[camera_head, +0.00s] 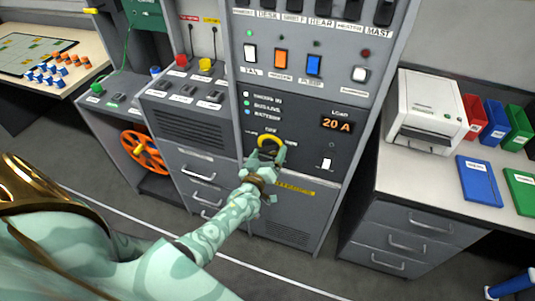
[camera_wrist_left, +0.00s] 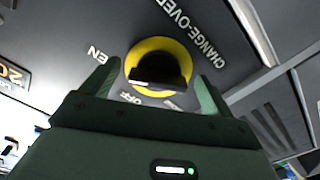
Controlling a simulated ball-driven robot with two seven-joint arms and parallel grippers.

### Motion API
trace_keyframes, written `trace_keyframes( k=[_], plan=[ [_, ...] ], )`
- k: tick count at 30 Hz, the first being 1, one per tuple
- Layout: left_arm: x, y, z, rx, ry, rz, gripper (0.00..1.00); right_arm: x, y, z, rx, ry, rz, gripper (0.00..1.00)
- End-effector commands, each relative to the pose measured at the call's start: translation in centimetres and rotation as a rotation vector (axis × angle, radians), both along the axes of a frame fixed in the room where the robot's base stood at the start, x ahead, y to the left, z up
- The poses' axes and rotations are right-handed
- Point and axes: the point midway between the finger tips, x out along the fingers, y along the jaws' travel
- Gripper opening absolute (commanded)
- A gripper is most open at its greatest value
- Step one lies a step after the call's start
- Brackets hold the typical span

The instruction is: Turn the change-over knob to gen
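The change-over knob (camera_wrist_left: 158,68) is a black handle on a yellow ring, on the dark lower panel. The wrist view shows the handle lying crosswise, with lettering reading CHANGE-OVER, OFF and a partly hidden EN around it. In the head view, the yellow ring (camera_head: 270,139) shows just above my left gripper (camera_head: 266,154), which hides much of the knob. In the wrist view the left fingers stand apart, one on each side of the knob. Gaps show between the fingers and the handle. I cannot tell how deep they reach. My right gripper is in neither view.
A white switch (camera_head: 326,163) and an orange 20 A display (camera_head: 337,124) sit right of the knob. Coloured switches (camera_head: 281,58) are above. A console with an orange handwheel (camera_head: 143,151) stands left. A counter with a printer (camera_head: 426,108) stands right.

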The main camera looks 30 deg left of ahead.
Motion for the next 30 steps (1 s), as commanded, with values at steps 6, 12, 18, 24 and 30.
trace_keyframes(
  k=[6,12,18,24,30],
  plan=[
    [-0.1,0.0,0.1,0.0,-0.003,0.001,0.87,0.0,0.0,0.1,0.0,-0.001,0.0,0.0],
    [-2.8,-0.6,0.4,-0.002,-0.002,0.001,0.87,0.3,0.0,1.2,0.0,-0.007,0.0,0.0],
    [-8.1,-1.9,0.4,-0.001,0.0,0.0,0.87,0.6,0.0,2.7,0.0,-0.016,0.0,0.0],
    [-12.9,-3.1,0.2,-0.001,0.0,0.0,0.87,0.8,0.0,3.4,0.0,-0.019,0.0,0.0],
    [-15.4,-3.7,0.1,-0.001,0.0,0.0,0.87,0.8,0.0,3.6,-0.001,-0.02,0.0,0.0]
  ],
)
